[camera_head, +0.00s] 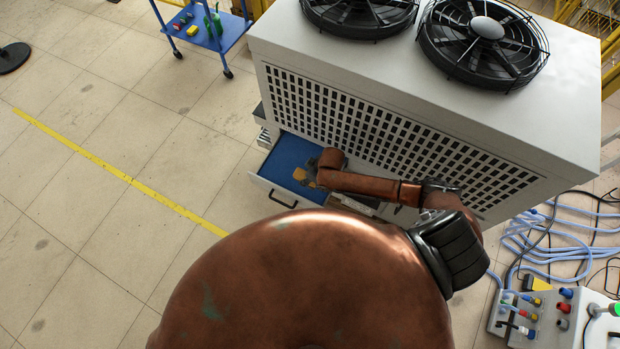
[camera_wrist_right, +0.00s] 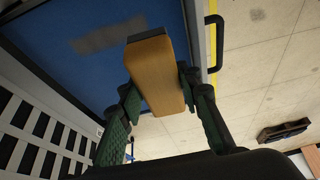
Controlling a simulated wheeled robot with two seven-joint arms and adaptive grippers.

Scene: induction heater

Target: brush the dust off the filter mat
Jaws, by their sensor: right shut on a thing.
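The blue filter mat (camera_head: 284,158) lies in a pulled-out drawer low on the grey machine. It also shows in the right wrist view (camera_wrist_right: 60,50), with a greyish dust patch (camera_wrist_right: 108,34) on it. My right gripper (camera_wrist_right: 158,88) is shut on a brush with a wooden, block-like body (camera_wrist_right: 152,62), its green pads on both sides. In the head view the brush (camera_head: 300,174) and right gripper (camera_head: 311,173) are over the drawer's right part. The brush's far end is close to the mat; I cannot tell whether it touches. My left gripper is not in view.
The drawer has a black handle (camera_head: 284,199) at its front. The grey machine (camera_head: 400,70), with a grille and fans on top, stands behind. Cables (camera_head: 560,235) and a connector box (camera_head: 545,315) lie at right. A blue cart (camera_head: 215,30) stands back left; the left floor is open.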

